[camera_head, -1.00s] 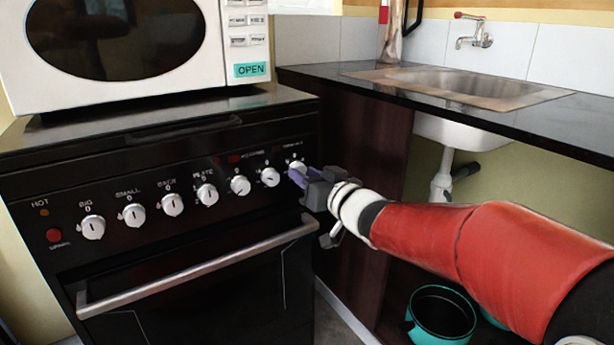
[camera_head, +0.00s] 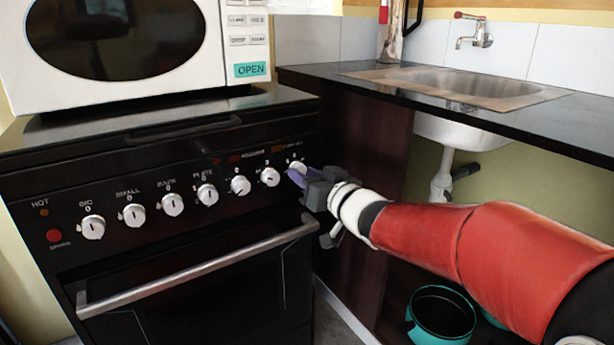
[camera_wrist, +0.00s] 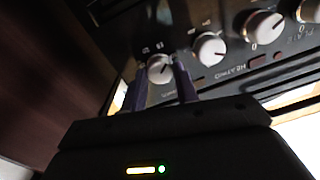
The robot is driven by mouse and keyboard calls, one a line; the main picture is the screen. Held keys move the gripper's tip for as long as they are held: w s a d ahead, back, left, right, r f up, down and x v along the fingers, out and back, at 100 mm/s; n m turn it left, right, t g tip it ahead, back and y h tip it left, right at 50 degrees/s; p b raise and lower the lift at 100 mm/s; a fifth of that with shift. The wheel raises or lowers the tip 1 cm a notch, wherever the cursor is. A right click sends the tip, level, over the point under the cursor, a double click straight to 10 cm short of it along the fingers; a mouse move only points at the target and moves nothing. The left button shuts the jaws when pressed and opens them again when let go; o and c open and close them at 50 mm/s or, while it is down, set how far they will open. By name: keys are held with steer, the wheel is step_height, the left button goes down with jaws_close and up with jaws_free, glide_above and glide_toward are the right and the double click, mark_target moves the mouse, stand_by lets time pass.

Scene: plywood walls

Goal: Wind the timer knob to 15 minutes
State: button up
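The timer knob (camera_head: 296,165) is the rightmost white knob on the black stove's control panel. In the wrist view the timer knob (camera_wrist: 160,70) shows between the two purple fingers of my gripper (camera_wrist: 158,68), one finger on each side, close against its sides. My gripper (camera_head: 300,174) also shows in the head view, reaching the panel from the right and covering part of the knob. The knob's pointer line is tilted in the wrist view, but the minute scale is too small to read.
Several similar white knobs (camera_head: 240,185) line the panel to the left, the nearest close beside my gripper. The oven handle (camera_head: 200,268) juts out below. A dark cabinet side (camera_head: 365,170) and the sink counter (camera_head: 330,76) stand to the right.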

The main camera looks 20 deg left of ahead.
steer(key=o, duration=0.4)
steer(key=v, duration=0.7)
steer(key=shift+s+d, duration=0.25)
steer(key=shift+d, duration=0.1)
